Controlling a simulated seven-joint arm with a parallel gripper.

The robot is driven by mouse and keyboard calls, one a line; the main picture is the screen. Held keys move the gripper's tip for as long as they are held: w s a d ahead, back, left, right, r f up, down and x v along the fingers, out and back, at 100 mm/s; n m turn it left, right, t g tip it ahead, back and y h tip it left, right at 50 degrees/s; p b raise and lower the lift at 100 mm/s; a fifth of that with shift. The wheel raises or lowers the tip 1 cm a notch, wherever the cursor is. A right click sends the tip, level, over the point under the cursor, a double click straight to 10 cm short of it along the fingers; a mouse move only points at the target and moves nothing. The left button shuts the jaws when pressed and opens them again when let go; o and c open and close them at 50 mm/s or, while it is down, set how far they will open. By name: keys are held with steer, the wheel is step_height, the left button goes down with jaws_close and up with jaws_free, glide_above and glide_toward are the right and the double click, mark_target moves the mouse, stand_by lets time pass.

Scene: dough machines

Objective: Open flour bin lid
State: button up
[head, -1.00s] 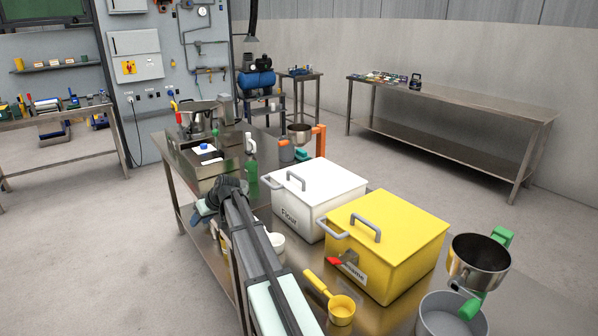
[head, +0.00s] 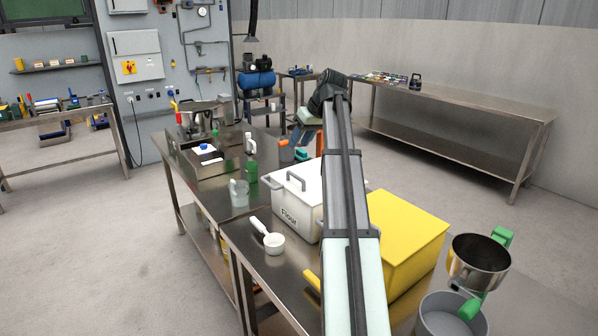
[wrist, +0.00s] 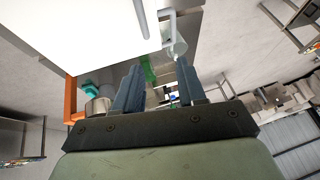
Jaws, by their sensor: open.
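The white flour bin (head: 291,213), labelled "Flour", stands on the steel table with its lid (head: 314,177) shut. A grey handle (head: 295,180) sits on top of the lid. My arm crosses in front of the bin's right part and hides it. In the wrist view the white lid (wrist: 70,30) fills the upper left, with its grey handle (wrist: 142,18) at the top. My gripper (wrist: 157,75) is open and empty, apart from the handle. In the head view it is beyond the bin's far side, partly hidden.
A yellow bin (head: 410,240) stands right of the flour bin, partly behind my arm.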

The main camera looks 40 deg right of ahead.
steer(key=s+d+r, duration=0.1)
steer(key=s+d, duration=0.2)
steer(key=s, duration=0.1)
steer(key=shift+m+g, duration=0.3)
steer(key=x, duration=1.4)
steer(key=shift+s+a, duration=0.1)
steer(key=shift+a, duration=0.1)
steer(key=shift+r, duration=0.1)
jaws_close()
